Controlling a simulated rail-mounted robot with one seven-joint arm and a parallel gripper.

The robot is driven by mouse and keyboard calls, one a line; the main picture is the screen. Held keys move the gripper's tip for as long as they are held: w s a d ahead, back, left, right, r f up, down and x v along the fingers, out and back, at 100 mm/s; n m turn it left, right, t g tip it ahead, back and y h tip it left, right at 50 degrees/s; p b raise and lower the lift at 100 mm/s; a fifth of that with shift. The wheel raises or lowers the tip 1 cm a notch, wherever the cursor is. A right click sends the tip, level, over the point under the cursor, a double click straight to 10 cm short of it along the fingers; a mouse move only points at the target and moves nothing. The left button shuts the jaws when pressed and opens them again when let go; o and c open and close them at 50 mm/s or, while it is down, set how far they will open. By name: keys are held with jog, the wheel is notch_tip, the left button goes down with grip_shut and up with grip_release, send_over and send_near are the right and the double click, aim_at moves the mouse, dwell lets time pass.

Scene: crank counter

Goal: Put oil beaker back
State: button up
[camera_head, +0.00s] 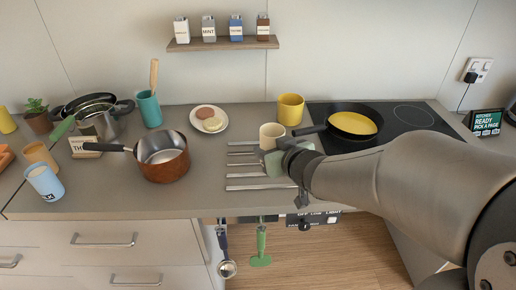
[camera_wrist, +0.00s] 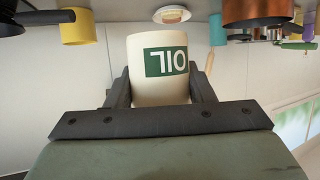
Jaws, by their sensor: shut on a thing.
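The oil beaker is a cream cup with a green OIL label. In the wrist view the oil beaker (camera_wrist: 160,92) fills the middle, its lettering upside down in that picture. My gripper (camera_wrist: 160,80) is shut on it, one finger on each side. In the head view the oil beaker (camera_head: 271,131) shows above the gripper's greenish body, over the counter in front of the yellow mug. The arm comes in from the right and hides part of the gripper. I cannot tell whether the beaker's base touches the counter.
A yellow mug (camera_head: 291,109) stands behind, with a pan (camera_head: 352,123) on the hob to its right. A copper pot (camera_head: 163,160), plate (camera_head: 209,119) and teal holder (camera_head: 149,110) stand further left. A shelf (camera_head: 222,43) holds small containers.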

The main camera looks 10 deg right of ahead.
jog(key=shift+w+r+p, duration=0.1)
jog(key=shift+w+p, duration=0.2)
jog(key=shift+p, duration=0.15)
jog(key=w+f+p, duration=0.1)
jog(key=w+f, duration=0.2)
jog(key=w, duration=0.1)
jog(key=w+f+p, duration=0.1)
jog(key=w+f, duration=0.2)
jog(key=w, duration=0.1)
jog(key=w+f+p, duration=0.1)
jog(key=w+f, duration=0.2)
jog(key=w, duration=0.2)
jog(key=shift+d+f, duration=0.25)
jog(key=shift+f, duration=0.1)
jog(key=shift+w+f, duration=0.1)
jog(key=shift+f, duration=1.55)
jog(key=shift+f, duration=0.2)
jog(key=o, duration=1.1)
